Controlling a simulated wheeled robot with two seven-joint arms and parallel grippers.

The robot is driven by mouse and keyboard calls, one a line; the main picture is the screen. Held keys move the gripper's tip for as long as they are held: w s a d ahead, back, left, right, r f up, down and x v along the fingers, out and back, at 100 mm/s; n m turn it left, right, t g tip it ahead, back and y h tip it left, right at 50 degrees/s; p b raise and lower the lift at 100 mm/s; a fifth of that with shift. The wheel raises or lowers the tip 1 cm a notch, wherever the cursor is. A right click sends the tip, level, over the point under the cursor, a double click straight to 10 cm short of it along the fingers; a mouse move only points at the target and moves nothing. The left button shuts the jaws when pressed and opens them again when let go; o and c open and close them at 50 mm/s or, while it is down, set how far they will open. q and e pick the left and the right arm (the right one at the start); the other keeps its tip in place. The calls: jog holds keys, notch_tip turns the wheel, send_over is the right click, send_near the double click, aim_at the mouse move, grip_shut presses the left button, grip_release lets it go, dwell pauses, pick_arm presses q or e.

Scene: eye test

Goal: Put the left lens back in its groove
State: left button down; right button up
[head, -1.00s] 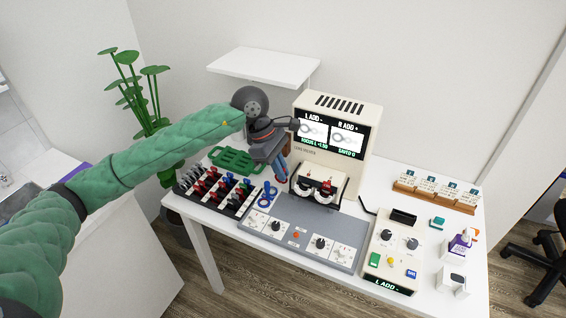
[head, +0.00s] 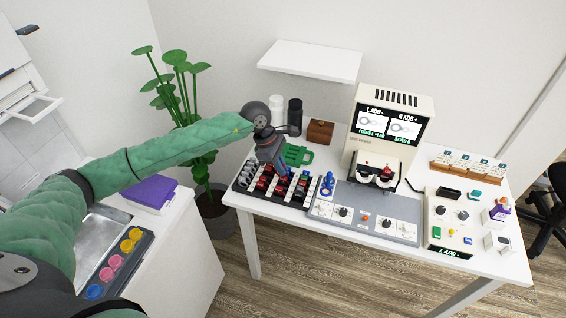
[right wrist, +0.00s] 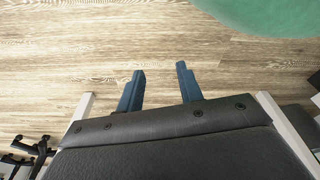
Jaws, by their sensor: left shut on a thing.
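My left gripper (head: 283,174) points down over the black lens rack (head: 272,200) at the left end of the table. It is shut on a lens, which is mostly hidden by the fingers and the lenses around it. The rack holds rows of small lenses with red, blue and grey tabs (head: 262,184). I cannot tell whether the held lens touches the rack or sits in a groove. My right gripper (right wrist: 160,85) is open and empty in the right wrist view, above the wooden floor.
A green tray (head: 298,154) lies behind the rack, and a blue object (head: 327,184) stands right of it. The grey control panel (head: 366,208) and a cream machine with a screen (head: 394,101) follow. A brown box (head: 320,132) stands at the back.

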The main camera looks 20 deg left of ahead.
aim_at(281, 183)
pick_arm(q)
jog(key=shift+f, duration=2.5)
jog(key=shift+b, duration=0.3)
jog(key=shift+f, duration=0.2)
pick_arm(e)
jog(key=shift+w+a+r, duration=0.1)
jog(key=shift+w+a, duration=0.15)
jog(key=shift+a, duration=0.1)
pick_arm(q)
jog(key=shift+f+b, duration=0.25)
jog(key=shift+b, duration=0.2)
pick_arm(e)
jog(key=shift+f, duration=0.3)
